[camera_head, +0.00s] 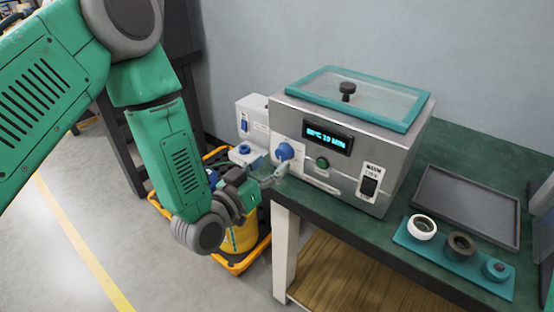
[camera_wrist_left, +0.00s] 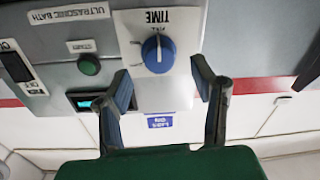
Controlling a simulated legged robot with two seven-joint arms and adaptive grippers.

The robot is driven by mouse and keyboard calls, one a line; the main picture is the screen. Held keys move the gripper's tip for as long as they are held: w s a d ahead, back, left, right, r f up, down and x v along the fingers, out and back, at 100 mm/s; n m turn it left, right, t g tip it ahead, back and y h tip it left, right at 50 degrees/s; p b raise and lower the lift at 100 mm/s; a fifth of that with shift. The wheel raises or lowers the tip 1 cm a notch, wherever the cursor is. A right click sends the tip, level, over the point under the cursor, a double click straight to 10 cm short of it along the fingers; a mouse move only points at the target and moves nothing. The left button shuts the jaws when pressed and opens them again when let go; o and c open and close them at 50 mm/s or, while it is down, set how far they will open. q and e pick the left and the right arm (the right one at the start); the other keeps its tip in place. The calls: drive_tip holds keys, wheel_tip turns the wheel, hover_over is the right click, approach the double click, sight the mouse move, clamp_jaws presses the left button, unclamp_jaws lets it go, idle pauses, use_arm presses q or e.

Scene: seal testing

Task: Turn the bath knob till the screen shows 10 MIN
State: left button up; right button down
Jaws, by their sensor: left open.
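The bath (camera_head: 345,165) is a silver box with a teal-rimmed clear lid, standing on a dark green bench. Its blue time knob (camera_head: 284,151) is at the front left and shows large in the left wrist view (camera_wrist_left: 158,53), under a TIME label. The lit screen (camera_head: 327,137) shows cyan text; the minutes look like 10 or 19, too small to be sure. My left gripper (camera_head: 274,177) is open just in front of the knob. In the left wrist view its fingers (camera_wrist_left: 163,82) are spread either side of the knob's line, apart from it. My right gripper is out of view.
A green start button (camera_head: 322,163) and black power switch (camera_head: 369,186) are on the bath's front. A teal mat (camera_head: 408,240) with ring-shaped parts and a dark tray (camera_head: 465,205) lie to the right. A yellow cart (camera_head: 240,262) stands below left of the bench.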

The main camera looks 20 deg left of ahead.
use_arm(q)
drive_tip(key=v, duration=0.8)
drive_tip(key=shift+s+a, duration=0.2)
drive_tip(key=shift+s, duration=0.15)
drive_tip(key=shift+f, duration=0.1)
